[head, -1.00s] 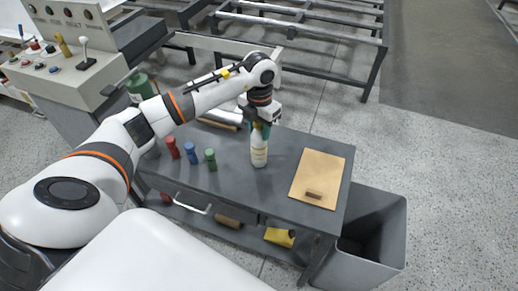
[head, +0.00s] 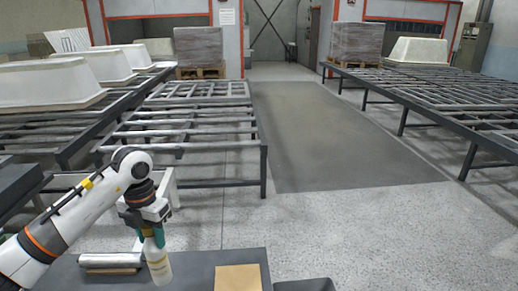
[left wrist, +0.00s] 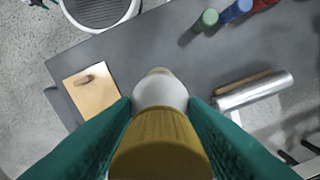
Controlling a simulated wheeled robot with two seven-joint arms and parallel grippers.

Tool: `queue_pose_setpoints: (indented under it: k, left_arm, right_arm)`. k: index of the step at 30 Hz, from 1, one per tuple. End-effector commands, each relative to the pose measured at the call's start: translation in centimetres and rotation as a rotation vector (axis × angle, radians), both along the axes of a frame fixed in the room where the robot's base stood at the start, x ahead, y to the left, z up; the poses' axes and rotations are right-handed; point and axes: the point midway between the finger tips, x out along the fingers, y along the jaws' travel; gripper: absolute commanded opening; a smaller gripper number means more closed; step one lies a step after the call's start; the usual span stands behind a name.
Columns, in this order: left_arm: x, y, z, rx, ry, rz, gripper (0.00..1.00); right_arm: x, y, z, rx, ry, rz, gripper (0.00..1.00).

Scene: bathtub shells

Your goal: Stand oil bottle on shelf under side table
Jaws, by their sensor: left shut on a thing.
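The oil bottle (head: 159,268) is pale with a label and stands about upright in the head view, at the side table's (head: 198,262) top. In the left wrist view its brown-gold cap (left wrist: 160,145) and white body (left wrist: 160,92) lie between green fingers. My left gripper (head: 151,235) is shut on the bottle's upper part from above. Whether the bottle's base touches the tabletop I cannot tell. The shelf under the table is out of the head view now. My right gripper is not in view.
On the tabletop are a silvery roll (head: 110,261), a tan board (head: 238,278) with a small brown block (left wrist: 87,78), and green (left wrist: 206,20), blue (left wrist: 236,10) and red containers. A grey bin (head: 305,285) stands right of the table. Rack frames (head: 190,115) stand beyond.

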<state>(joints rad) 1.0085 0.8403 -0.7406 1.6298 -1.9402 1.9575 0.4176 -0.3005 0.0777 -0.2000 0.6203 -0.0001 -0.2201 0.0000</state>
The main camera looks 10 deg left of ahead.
Motion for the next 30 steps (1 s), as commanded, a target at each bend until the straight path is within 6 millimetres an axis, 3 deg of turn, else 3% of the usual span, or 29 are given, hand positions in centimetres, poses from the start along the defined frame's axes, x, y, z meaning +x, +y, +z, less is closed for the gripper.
queue_pose_setpoints:
  k: [5, 8, 20, 30]
  left_arm:
    - [-0.7, -1.3, -0.4, 0.000, -0.001, -0.241, 0.00]
    - [-1.5, -2.6, -0.9, 0.001, 0.000, -0.488, 0.00]
    - [-6.3, -8.1, -3.2, -0.001, 0.001, -1.617, 0.00]
    - [-11.8, -11.9, -5.2, -0.001, 0.000, -2.547, 0.00]
  right_arm:
    - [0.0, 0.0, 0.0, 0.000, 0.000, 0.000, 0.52]
    - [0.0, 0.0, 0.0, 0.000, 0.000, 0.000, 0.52]
    - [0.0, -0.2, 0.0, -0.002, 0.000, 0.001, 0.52]
    - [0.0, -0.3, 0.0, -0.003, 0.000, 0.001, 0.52]
